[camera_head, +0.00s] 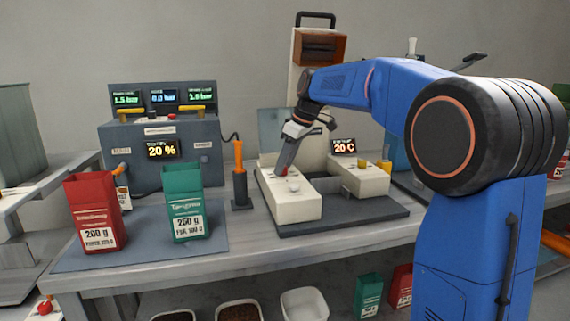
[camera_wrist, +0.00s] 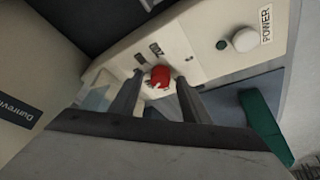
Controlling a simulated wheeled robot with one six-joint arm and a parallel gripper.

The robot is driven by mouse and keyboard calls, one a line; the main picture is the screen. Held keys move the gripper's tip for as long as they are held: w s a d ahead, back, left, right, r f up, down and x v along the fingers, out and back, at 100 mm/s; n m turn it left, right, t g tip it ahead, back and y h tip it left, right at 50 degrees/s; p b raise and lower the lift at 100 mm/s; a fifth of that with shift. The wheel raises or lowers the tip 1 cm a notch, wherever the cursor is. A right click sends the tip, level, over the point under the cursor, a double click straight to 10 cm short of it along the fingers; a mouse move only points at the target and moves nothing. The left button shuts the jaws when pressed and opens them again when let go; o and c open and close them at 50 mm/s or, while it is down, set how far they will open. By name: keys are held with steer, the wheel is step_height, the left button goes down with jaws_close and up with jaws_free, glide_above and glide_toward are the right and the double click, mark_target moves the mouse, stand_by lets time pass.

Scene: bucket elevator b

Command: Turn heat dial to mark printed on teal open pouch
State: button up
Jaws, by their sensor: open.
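The teal open pouch (camera_head: 186,206) stands upright on the bench mat in the head view. Its label shows "250 g" above a smaller line too blurred to read surely. The pale sealing machine (camera_head: 293,207) stands to its right, with a display (camera_head: 344,146) reading 20 C. My gripper (camera_head: 284,168) points down at the machine's left block. In the wrist view, my gripper (camera_wrist: 160,80) is open, with its fingers on either side of a small red knob (camera_wrist: 158,77), likely the heat dial. Contact cannot be told. The small print beside the knob is unreadable.
A white button (camera_wrist: 245,39) beside a POWER label lies right of the knob. A red open pouch (camera_head: 96,212) stands left of the teal one. A grey console (camera_head: 160,150) reading 20 % and an orange-handled tool (camera_head: 239,175) stand nearby. Bins sit below the bench.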

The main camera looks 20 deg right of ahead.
steer(key=c, duration=1)
steer(key=shift+c, duration=0.2)
steer(key=shift+m, duration=0.4)
steer(key=m, duration=0.2)
steer(key=m+t+h, duration=0.1)
steer(key=m, duration=0.1)
steer(key=shift+s+a+h, duration=0.1)
steer(key=shift+a+h, duration=0.1)
steer(key=shift+h, duration=0.1)
steer(key=m+h, duration=0.1)
steer(key=m, duration=0.3)
steer(key=shift+a+h, duration=0.15)
steer(key=shift+h, duration=0.25)
steer(key=m+h, duration=0.1)
steer(key=m, duration=0.4)
steer(key=shift+a+h, duration=0.15)
steer(key=shift+h, duration=0.25)
steer(key=shift+m+g+h, duration=0.4)
steer(key=shift+m+h, duration=0.2)
steer(key=shift+m, duration=1.3)
